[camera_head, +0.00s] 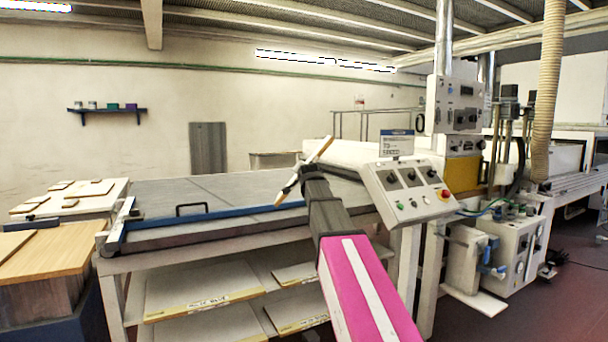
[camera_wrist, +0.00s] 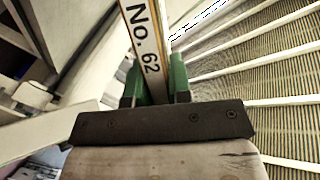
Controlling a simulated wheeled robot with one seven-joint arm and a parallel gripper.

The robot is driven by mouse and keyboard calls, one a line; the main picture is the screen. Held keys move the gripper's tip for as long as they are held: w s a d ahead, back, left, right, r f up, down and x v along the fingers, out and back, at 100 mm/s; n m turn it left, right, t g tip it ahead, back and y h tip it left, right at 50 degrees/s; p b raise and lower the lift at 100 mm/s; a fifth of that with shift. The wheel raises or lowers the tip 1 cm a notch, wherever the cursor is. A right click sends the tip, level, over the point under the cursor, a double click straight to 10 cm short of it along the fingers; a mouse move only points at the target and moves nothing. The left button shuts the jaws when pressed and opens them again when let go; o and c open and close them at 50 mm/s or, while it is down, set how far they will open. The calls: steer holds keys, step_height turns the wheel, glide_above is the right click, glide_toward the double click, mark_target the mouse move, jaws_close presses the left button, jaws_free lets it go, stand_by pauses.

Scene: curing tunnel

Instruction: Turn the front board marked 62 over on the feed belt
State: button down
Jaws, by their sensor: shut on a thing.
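The board marked No. 62 (camera_wrist: 146,40) is in my gripper (camera_wrist: 157,88). In the wrist view its pale face with black lettering runs upward between two green fingers, with a brown strip along its left side. In the head view the board (camera_head: 322,149) is a thin, steeply tilted bar, held up at the end of my arm. My gripper (camera_head: 305,175) is shut on it, apart from the surfaces below as far as I can tell. A broad grey flat surface (camera_head: 200,190) with a blue front edge lies behind it; I cannot tell whether this is the feed belt.
A control box (camera_head: 408,190) with knobs and a red button stands close right of my arm. The curing machine (camera_head: 460,120) is behind it. Shelves with pale boards (camera_head: 200,290) are below the grey surface. Small boards lie on a table (camera_head: 115,190) at left.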

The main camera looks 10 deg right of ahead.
steer(key=n+h, duration=0.1)
steer(key=n, duration=0.4)
steer(key=shift+n+g, duration=0.4)
steer(key=n+h, duration=0.2)
steer(key=n, duration=0.3)
steer(key=shift+n, duration=0.3)
steer(key=n+h, duration=0.1)
steer(key=n, duration=0.5)
steer(key=n+t+h, duration=0.1)
steer(key=n, duration=0.4)
